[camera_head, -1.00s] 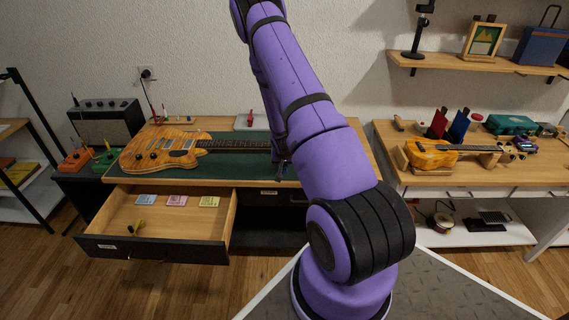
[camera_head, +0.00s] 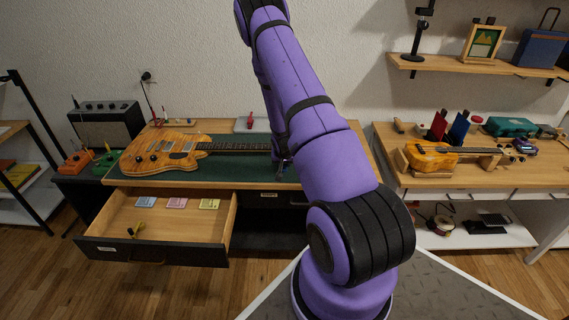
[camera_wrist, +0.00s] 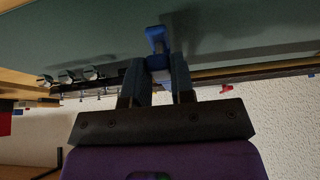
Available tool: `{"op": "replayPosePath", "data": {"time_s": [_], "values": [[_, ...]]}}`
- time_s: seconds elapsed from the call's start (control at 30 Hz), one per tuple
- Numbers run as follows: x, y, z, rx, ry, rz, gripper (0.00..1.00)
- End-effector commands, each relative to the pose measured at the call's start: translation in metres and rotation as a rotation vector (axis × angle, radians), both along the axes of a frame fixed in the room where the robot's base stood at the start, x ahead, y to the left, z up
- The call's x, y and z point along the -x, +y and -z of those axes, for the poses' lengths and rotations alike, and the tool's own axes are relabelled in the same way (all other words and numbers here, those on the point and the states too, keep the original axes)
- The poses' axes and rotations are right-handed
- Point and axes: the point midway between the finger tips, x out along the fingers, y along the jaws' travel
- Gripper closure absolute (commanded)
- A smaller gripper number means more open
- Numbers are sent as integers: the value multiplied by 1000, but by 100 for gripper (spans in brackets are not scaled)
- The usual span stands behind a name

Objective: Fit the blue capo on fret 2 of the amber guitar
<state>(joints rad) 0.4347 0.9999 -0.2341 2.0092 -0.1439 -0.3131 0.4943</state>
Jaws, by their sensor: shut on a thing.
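The amber guitar (camera_head: 165,152) lies on a green mat on the left workbench, its neck (camera_head: 235,147) pointing right toward my gripper. My gripper (camera_head: 281,166) is small and partly hidden by my arm in the head view, near the headstock end. In the wrist view my gripper (camera_wrist: 158,78) is shut on the blue capo (camera_wrist: 157,45), which sticks out beyond the fingertips. The headstock's silver tuners (camera_wrist: 68,76) show to the left, and the dark neck (camera_wrist: 210,73) runs behind the fingers. I cannot tell whether the capo touches the neck.
An open drawer (camera_head: 160,254) below the bench holds three coloured packets and a small yellow-and-black item. A black amplifier (camera_head: 105,119) stands at the left. A second, orange-yellow guitar (camera_head: 432,158) lies on the right table. The mat (camera_head: 240,172) in front of the neck is clear.

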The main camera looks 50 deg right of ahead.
Motion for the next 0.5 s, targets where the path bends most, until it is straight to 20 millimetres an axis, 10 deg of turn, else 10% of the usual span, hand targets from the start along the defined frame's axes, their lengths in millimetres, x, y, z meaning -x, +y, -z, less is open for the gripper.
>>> {"op": "replayPosePath", "data": {"time_s": [0.5], "values": [[-6, -7, 0, 1, -1, 0, 100]]}}
